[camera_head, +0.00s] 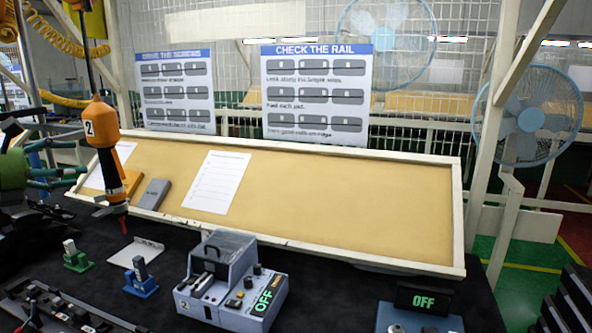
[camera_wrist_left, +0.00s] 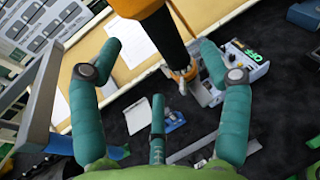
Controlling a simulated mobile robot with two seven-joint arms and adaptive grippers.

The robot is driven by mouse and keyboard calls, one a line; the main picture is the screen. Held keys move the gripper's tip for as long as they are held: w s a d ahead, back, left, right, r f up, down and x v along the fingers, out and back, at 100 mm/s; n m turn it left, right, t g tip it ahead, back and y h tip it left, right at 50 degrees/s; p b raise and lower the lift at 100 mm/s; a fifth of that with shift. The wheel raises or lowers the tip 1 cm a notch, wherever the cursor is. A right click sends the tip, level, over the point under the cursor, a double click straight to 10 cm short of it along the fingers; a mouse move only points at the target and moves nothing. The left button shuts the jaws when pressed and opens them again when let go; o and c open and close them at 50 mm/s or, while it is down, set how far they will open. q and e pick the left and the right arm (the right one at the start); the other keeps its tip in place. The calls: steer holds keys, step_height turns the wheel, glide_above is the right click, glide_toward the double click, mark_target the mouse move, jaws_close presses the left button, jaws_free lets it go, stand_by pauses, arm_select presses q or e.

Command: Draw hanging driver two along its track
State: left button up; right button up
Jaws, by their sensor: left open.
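Hanging driver two (camera_head: 102,122) is orange and black with a white "2" label. It hangs nearly upright, slightly tilted, at the left of the head view, its tip above the dark bench. My left gripper (camera_head: 78,178), green with teal fingers, is left of the driver and open. In the left wrist view the driver's orange and black body (camera_wrist_left: 160,30) shows between the two spread fingertips of my left gripper (camera_wrist_left: 158,55). A gap shows on each side; I cannot tell how deep the driver sits between them. The track overhead is out of view. My right gripper is not in view.
A grey box marked 2 with a green OFF display (camera_head: 232,285) stands on the bench. Small green (camera_head: 76,258) and blue (camera_head: 141,281) fixtures stand below the driver. A tilted tan board (camera_head: 330,205) with a white frame lies behind. Another OFF unit (camera_head: 420,312) is at lower right.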

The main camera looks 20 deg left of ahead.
arm_select(q)
steer(key=v, duration=0.6)
steer(key=shift+s, duration=0.25)
stand_by(0.3)
